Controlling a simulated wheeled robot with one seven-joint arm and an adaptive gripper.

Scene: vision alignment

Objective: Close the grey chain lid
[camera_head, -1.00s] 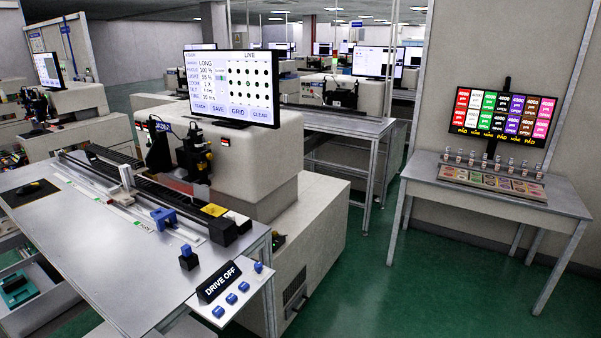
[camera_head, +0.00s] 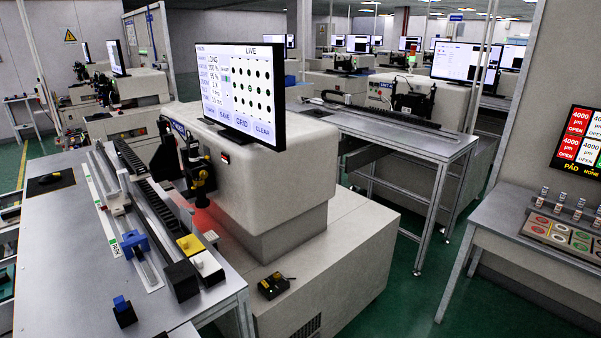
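The alignment bench (camera_head: 60,270) is at the lower left, with a long dark chain-like track (camera_head: 150,200) running along it beside the machine. A pale grey rail strip (camera_head: 105,205) lies left of the track. I cannot tell a grey chain lid apart from these parts, nor whether one is open or shut. A blue block (camera_head: 134,243) sits on the rail. Near the track's front end are a yellow block (camera_head: 190,244), a white block (camera_head: 207,265) and a black block (camera_head: 181,280). My gripper is not in view.
The machine body (camera_head: 255,175) carries a monitor (camera_head: 240,92) showing a dot grid. A yellow-and-black box (camera_head: 273,286) lies on its lower ledge. A second table (camera_head: 400,140) stands behind, and a side table (camera_head: 530,255) at right. Green floor (camera_head: 405,290) is free between them.

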